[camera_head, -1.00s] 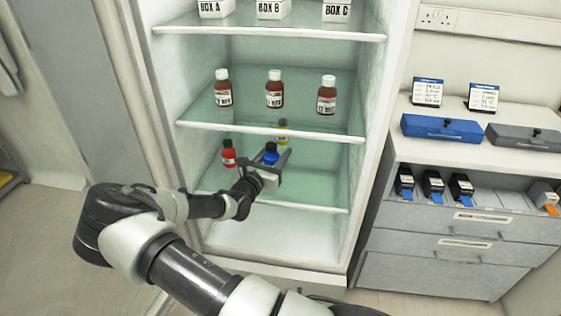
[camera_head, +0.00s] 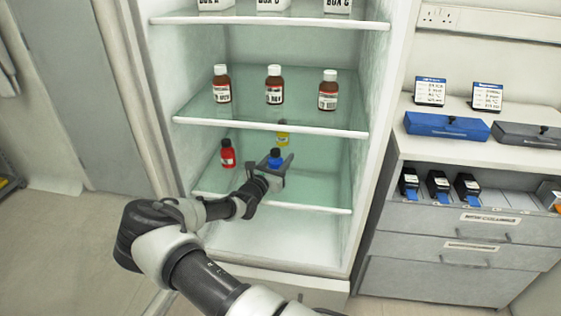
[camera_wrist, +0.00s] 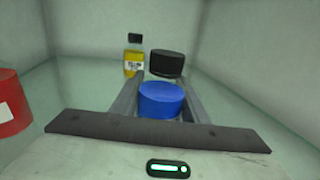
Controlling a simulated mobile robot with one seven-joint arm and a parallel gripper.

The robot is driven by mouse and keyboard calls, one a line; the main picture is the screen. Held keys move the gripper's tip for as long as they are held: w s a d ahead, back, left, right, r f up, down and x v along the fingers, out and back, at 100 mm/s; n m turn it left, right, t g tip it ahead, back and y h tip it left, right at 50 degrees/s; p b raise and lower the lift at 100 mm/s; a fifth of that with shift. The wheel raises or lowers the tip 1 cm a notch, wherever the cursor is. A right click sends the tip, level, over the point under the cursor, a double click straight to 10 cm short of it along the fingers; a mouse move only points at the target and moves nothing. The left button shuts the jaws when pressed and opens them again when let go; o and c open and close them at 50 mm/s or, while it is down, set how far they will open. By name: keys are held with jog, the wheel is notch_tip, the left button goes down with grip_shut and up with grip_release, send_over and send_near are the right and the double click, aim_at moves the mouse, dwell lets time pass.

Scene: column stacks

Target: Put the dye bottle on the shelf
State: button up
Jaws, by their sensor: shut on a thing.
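A blue dye bottle (camera_head: 274,161) with a black cap is at the lower glass shelf (camera_head: 320,208) of the white cabinet. In the wrist view the blue bottle (camera_wrist: 161,101) sits between the two fingers of my gripper (camera_head: 277,170), which is shut on it. The black cap shows just beyond the blue body. The bottle looks about upright; I cannot tell whether its base touches the shelf. A red bottle (camera_head: 228,154) stands to its left, and a yellow bottle (camera_head: 283,134) with a dark cap stands behind it.
The shelf above (camera_head: 345,131) holds three brown bottles (camera_head: 274,86) and is close over my gripper. Cabinet walls bound both sides. A drawer unit (camera_head: 440,260) with a blue case (camera_head: 446,126) and small blue-and-black items stands at the right.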

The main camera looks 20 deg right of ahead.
jog(key=o, duration=1.3)
